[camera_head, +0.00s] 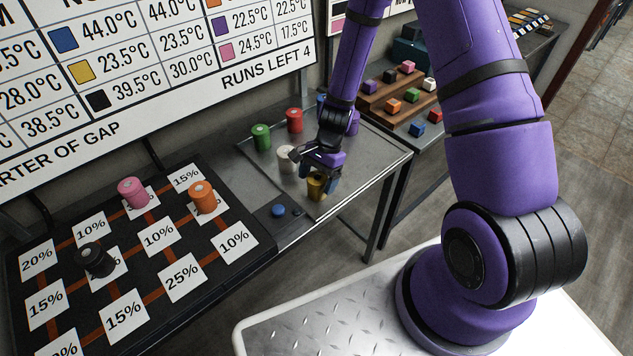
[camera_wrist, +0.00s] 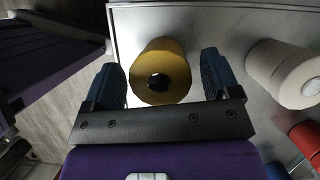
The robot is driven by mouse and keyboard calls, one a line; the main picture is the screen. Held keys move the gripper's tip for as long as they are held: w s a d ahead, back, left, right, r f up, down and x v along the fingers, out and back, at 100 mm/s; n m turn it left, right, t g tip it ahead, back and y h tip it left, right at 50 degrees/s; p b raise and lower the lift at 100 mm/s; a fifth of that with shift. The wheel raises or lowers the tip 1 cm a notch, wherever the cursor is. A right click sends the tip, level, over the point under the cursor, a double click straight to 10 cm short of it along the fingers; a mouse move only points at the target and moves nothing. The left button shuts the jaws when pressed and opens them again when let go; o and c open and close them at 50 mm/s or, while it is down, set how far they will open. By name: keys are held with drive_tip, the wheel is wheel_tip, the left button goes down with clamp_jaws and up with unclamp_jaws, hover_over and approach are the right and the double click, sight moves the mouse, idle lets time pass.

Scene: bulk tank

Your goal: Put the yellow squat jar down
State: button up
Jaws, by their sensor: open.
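The yellow squat jar (camera_head: 316,185) stands upright on the grey metal table near its front edge. In the wrist view the yellow jar (camera_wrist: 161,72) sits between the two blue fingertips, with a gap visible on each side. My gripper (camera_head: 318,180) is open around the jar, and it also shows in the wrist view (camera_wrist: 165,82). The fingers partly hide the jar in the head view.
A white jar (camera_head: 286,158) stands close behind the yellow one. Green (camera_head: 261,137) and red (camera_head: 294,120) jars are farther back. A blue button (camera_head: 278,210) is at the front left. The black board (camera_head: 60,262) at left holds pink, orange and black jars.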

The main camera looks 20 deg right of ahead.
drive_tip(key=s+d+r+n+t+h, duration=0.1)
drive_tip(key=r+n, duration=0.1)
drive_tip(key=r, duration=0.8)
drive_tip(key=s+d+r+n+t, duration=0.1)
drive_tip(key=s+d+r+n, duration=0.1)
drive_tip(key=r, duration=0.8)
drive_tip(key=s+d+r+n+t+h, duration=0.1)
drive_tip(key=r+n, duration=0.1)
drive_tip(key=r, duration=0.8)
drive_tip(key=s+d+r+n+t+h, duration=0.2)
drive_tip(key=s+r+n+t, duration=0.2)
drive_tip(key=s+r, duration=0.9)
drive_tip(key=shift+s+d+r+n, duration=0.4)
drive_tip(key=shift+s+n, duration=0.9)
drive_tip(key=shift+s, duration=0.75)
